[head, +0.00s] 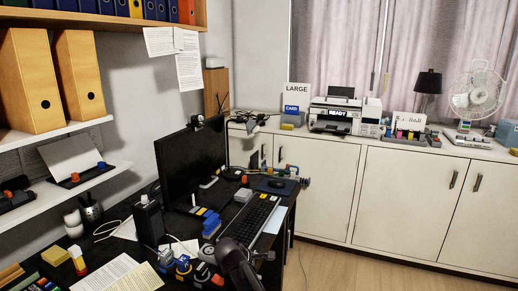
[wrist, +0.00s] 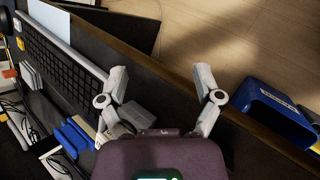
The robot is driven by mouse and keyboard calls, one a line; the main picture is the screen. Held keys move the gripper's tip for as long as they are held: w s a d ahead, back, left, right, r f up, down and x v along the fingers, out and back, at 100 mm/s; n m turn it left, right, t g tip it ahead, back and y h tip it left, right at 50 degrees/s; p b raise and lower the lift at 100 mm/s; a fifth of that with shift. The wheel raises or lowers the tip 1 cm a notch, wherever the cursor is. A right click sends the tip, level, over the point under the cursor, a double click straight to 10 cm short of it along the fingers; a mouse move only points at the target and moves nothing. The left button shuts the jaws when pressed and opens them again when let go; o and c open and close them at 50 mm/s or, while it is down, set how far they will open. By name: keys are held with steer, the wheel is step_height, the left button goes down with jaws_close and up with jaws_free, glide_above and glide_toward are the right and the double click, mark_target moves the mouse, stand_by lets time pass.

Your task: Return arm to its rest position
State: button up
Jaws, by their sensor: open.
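My gripper (wrist: 160,82) shows in the wrist view with its two grey fingers spread wide apart and nothing between them. It is over the front edge of the dark desk (wrist: 178,88), with wooden floor beyond. The keyboard (wrist: 62,62) lies to its left, apart from the fingers. In the head view, a dark rounded shape stands at the bottom middle over the desk. I cannot make out the fingers clearly there.
A blue box-like thing (wrist: 275,112) is close to the right finger in the wrist view. The desk holds a monitor (head: 190,165), blue blocks (head: 211,224) and papers (head: 107,274). White cabinets (head: 400,200) stand behind, with a printer (head: 335,117) and a fan (head: 478,95) on top. The floor (head: 345,268) is clear.

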steer(key=s+d+f+m+g+y, duration=0.2)
steer(key=s+d+m+g+y, duration=0.1)
steer(key=s+d+m, duration=0.55)
steer(key=s+d+f+m+g+y, duration=0.2)
steer(key=s+d+m+g, duration=0.1)
steer(key=s+d+m, duration=0.5)
step_height(320, 180, up, 15)
steer(key=w+d+p, duration=0.1)
steer(key=p, duration=1.4)
steer(key=shift+w+r+m+y+p, duration=0.15)
steer(key=shift+r+m+y+p, duration=0.05)
steer(key=shift+m+y+p, duration=0.15)
